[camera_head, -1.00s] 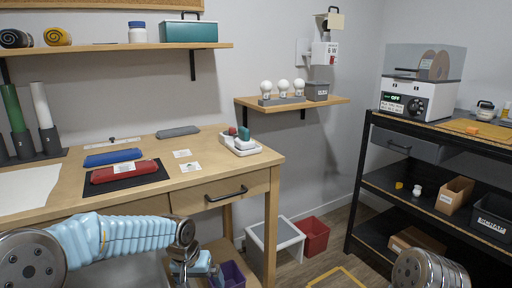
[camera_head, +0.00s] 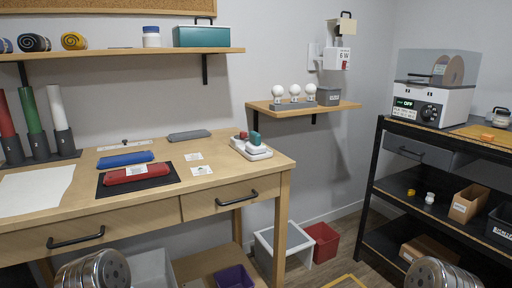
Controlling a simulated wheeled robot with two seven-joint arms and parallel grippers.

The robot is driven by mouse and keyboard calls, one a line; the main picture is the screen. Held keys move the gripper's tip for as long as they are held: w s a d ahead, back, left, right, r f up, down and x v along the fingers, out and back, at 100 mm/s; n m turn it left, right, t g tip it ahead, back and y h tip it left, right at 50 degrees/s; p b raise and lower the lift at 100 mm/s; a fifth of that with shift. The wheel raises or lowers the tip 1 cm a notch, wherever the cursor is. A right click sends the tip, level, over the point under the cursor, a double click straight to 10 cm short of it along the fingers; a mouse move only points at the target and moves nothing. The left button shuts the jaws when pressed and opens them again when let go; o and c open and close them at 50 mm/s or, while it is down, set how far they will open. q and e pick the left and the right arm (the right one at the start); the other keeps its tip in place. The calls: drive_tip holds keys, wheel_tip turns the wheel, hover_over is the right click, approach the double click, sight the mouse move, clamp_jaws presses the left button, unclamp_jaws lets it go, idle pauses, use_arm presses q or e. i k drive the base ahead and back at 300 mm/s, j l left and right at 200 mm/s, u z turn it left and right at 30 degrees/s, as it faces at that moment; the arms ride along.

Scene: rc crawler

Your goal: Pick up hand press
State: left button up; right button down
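I cannot tell for sure which thing is the hand press. A white tray (camera_head: 262,154) at the right end of the wooden desk holds small pieces with a teal handle (camera_head: 255,139) and a red one (camera_head: 243,135). A small whitish device with a dark top (camera_head: 500,117) stands on the black rack at the far right. Only silver round parts of my arms show at the bottom left and bottom right. Neither gripper is in view, so what they hold is hidden.
The desk (camera_head: 225,190) carries a red case (camera_head: 137,173) on a black mat, a blue case (camera_head: 125,159) and a paper sheet. Upright tubes stand at its left. A machine (camera_head: 433,101) tops the black rack (camera_head: 371,185). A white bin (camera_head: 285,245) and a red bin (camera_head: 321,241) stand between.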

sight(254, 146)
drive_tip(key=i+l, duration=0.25)
drive_tip(key=l, duration=0.25)
drive_tip(key=i+l+u, duration=0.15)
drive_tip(key=l+u, duration=0.2)
drive_tip(key=i+l+u, duration=0.15)
drive_tip(key=l+u, duration=0.6)
drive_tip(key=i+l, duration=0.05)
